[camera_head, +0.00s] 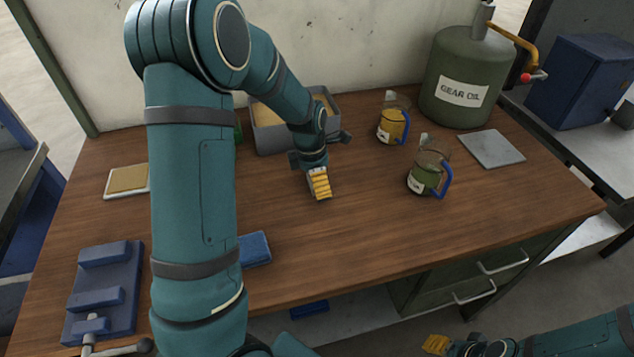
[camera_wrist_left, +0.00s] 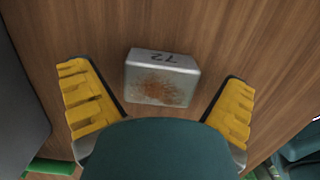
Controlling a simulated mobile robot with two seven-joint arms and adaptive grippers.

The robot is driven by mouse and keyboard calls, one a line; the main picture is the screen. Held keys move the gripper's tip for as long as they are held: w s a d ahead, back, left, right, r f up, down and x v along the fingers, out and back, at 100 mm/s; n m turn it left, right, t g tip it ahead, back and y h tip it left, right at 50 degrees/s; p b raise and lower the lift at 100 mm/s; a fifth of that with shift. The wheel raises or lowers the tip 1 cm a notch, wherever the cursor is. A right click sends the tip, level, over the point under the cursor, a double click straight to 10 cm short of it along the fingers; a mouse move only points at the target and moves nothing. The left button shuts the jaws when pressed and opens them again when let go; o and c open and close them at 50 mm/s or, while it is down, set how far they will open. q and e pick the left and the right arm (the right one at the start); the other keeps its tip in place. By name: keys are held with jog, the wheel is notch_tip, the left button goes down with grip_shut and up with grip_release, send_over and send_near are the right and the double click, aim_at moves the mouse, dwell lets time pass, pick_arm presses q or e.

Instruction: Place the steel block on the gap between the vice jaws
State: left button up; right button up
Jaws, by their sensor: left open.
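The steel block (camera_wrist_left: 161,78) lies on the wooden table in the left wrist view, grey with a rusty brown patch and the number 72. My left gripper (camera_head: 320,184) is open above the table, and in its wrist view its yellow-padded fingers stand on both sides of the block, apart from it. In the head view I cannot make out the block; the gripper and wrist probably hide it. The blue vice (camera_head: 120,277) lies at the table's left front, with an empty gap between its two jaws. My right gripper (camera_head: 436,344) is at the bottom edge, partly cut off.
A grey bin (camera_head: 270,140) stands behind my left wrist. Two jugs, one yellow (camera_head: 392,124) and one green (camera_head: 425,180), stand to the right, before the gear oil can (camera_head: 462,75). A blue block (camera_head: 255,248) lies near the front edge. The front right tabletop is clear.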

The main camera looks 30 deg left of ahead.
pick_arm(q)
jog(key=c, duration=1.4)
jog(key=shift+r, duration=0.1)
jog(key=shift+r, duration=0.1)
notch_tip(320, 180, up, 9)
jog(key=p, duration=0.2)
jog(key=shift+p, duration=0.3)
jog(key=shift+r, duration=0.4)
